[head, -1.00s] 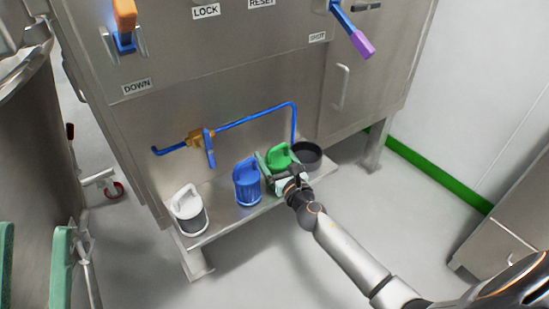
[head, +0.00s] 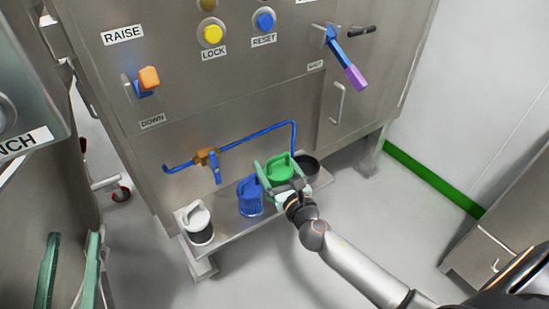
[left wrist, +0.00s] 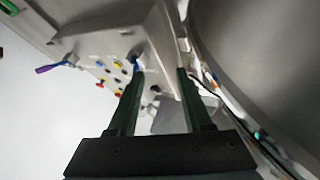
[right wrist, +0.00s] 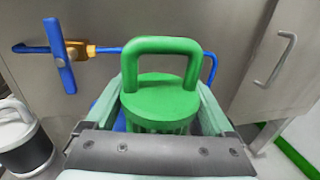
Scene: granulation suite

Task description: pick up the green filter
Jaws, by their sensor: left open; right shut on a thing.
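The green filter (head: 277,166), with a loop handle on top, is at the shelf on the machine's lower front, between the blue filter (head: 250,196) and a dark round cup (head: 306,168). My right gripper (head: 279,180) is shut around the green filter's body. In the right wrist view the green filter (right wrist: 161,103) stands upright between the fingers, its handle above them. I cannot tell whether its base touches the shelf. My left gripper (head: 73,240) is open and empty, far left of the filters; its fingers also show in the left wrist view (left wrist: 157,85).
A white-topped filter (head: 199,224) stands at the left end of the metal shelf (head: 232,232). A blue pipe with a valve handle (head: 215,168) runs just above. Switches and buttons are higher on the panel. Open floor lies in front; a steel vessel is at left.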

